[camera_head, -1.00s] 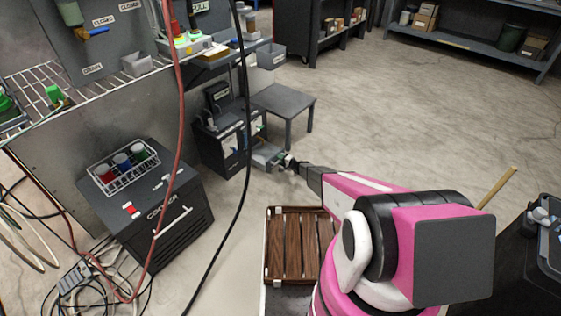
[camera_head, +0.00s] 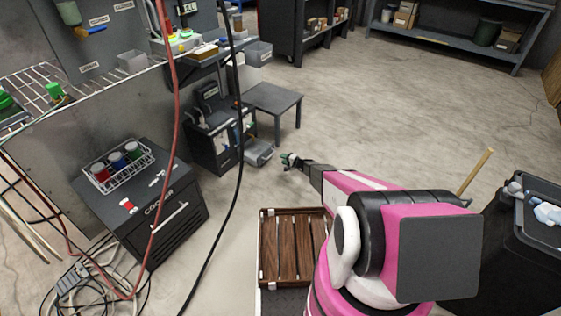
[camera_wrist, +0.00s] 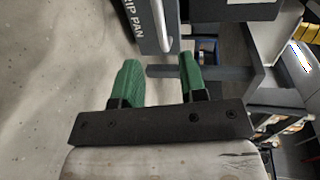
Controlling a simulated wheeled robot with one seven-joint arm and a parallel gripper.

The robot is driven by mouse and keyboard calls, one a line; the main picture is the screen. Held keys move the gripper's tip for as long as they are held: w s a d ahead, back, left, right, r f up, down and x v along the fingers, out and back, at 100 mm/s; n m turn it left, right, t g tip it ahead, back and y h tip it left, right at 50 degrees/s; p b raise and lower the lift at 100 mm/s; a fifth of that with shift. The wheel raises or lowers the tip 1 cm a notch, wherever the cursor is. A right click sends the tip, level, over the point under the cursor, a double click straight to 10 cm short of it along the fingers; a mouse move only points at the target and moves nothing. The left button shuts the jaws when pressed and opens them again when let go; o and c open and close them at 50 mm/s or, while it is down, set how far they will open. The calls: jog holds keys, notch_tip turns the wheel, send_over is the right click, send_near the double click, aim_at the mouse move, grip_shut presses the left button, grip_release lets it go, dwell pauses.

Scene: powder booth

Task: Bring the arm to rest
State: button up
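My gripper (camera_head: 291,160) is at the end of my outstretched pink arm in the head view, in the air just right of a small grey drip pan (camera_head: 260,152). In the wrist view, the two green fingers of my gripper (camera_wrist: 159,78) stand well apart with nothing between them. The drip pan (camera_wrist: 150,22), its label partly cut off as "RIP PAN", lies beyond the fingertips and looks apart from them.
A dark machine (camera_head: 215,135) and a small grey table (camera_head: 273,98) stand beyond the pan. Red and black hoses hang in front. A slatted wooden tray (camera_head: 292,245) is near my arm.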

dwell(0.4)
jog(key=s+r+n+g+h, duration=0.1)
jog(key=s+r+n+g, duration=0.25)
jog(key=s+r, duration=0.85)
jog(key=s+r+n+g+h, duration=0.2)
jog(key=s+r+n+g, duration=0.15)
jog(key=s+r, duration=0.8)
jog(key=s+d+r+g+h, duration=0.1)
jog(key=s+d+r+h, duration=0.3)
jog(key=s+r, duration=0.7)
jog(key=s+d+r+g+h, duration=0.1)
jog(key=s+d+r+h, duration=0.4)
jog(key=s+d+r, duration=0.3)
jog(key=s+r, duration=0.3)
jog(key=s, duration=0.1)
jog(key=shift+s+d+r, duration=0.15)
jog(key=shift+r, duration=0.2)
